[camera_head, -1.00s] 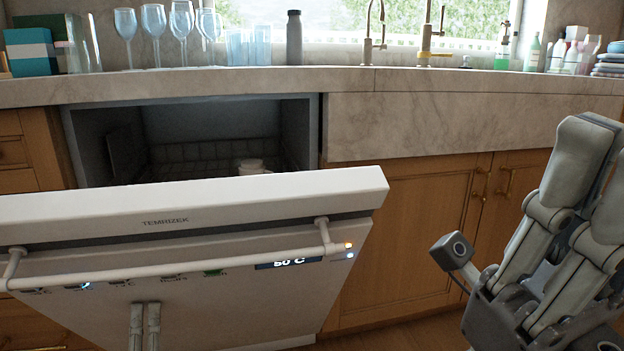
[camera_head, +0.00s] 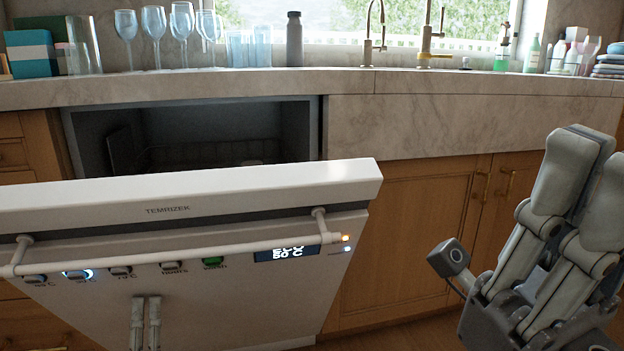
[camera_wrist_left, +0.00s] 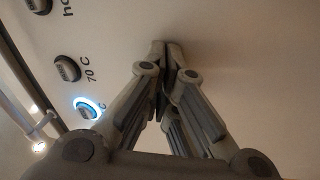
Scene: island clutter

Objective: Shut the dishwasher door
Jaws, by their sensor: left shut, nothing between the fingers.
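The white dishwasher door (camera_head: 200,192) is partly open, tilted out from the dark cavity (camera_head: 200,135) in the head view. Its front carries a bar handle (camera_head: 170,257), a row of knobs and a lit display (camera_head: 287,252). My left gripper (camera_head: 146,299) is shut and empty against or very near the door's outer face, below the handle and knobs. The left wrist view shows its closed fingertips (camera_wrist_left: 166,45) at the white panel; whether they touch cannot be told for sure. My right gripper (camera_head: 592,140) is raised at the right, apart from the door; its finger gap is unclear.
A marble counter (camera_head: 450,82) runs above, with several glasses (camera_head: 155,22), a dark bottle (camera_head: 294,40) and brass taps (camera_head: 428,40). Wooden cabinets (camera_head: 415,215) stand right of the dishwasher. Part of a rack shows dimly inside the cavity.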

